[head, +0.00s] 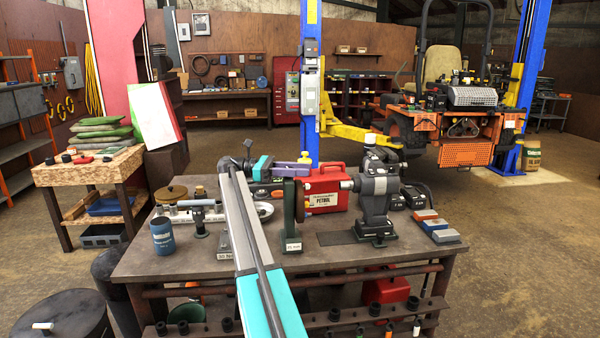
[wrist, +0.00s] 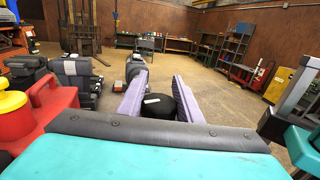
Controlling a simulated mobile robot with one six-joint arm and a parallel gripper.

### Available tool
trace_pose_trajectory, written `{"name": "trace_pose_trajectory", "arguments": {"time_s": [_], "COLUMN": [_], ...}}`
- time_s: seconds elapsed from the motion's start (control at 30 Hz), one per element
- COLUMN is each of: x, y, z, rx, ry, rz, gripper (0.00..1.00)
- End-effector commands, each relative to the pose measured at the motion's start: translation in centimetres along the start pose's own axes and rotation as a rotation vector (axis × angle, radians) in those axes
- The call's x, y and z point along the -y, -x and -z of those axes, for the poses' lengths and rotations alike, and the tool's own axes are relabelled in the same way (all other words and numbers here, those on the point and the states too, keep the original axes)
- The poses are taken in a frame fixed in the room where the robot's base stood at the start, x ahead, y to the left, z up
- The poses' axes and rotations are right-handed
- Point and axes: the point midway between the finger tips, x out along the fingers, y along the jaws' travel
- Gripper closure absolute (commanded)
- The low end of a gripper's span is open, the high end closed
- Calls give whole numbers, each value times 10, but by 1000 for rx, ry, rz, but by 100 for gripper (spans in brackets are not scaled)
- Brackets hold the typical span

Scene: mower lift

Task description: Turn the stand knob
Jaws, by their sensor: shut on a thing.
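My gripper (head: 298,166) reaches over the workbench from the front; its purple fingers show above a dark green upright stand (head: 294,215) with a small label at its foot. In the wrist view my two purple fingers (wrist: 160,100) are shut on a round black knob (wrist: 158,107), one finger on each side. A pale mark shows on the knob's top near the left finger. The lower part of the knob is hidden behind the dark edge of my gripper body. In the head view I cannot clearly make out the knob.
On the workbench (head: 160,265), a red petrol can (head: 325,188) stands behind the stand, and a grey machine (head: 377,200) stands to its right. A blue tin (head: 162,237) stands at the left. Several small blocks (head: 433,226) lie at the right edge.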

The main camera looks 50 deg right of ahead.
Motion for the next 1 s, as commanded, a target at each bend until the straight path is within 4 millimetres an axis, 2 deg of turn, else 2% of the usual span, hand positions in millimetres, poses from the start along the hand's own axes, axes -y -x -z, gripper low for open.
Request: {"name": "trace_pose_trajectory", "arguments": {"time_s": [0.03,0.97,1.0], "x": [1,3,3], "y": [0,-1,-1], "z": [5,6,6], "rx": [-6,-6,-6], "ry": [6,7,7], "rz": [4,10,10], "gripper": [91,91,65]}}
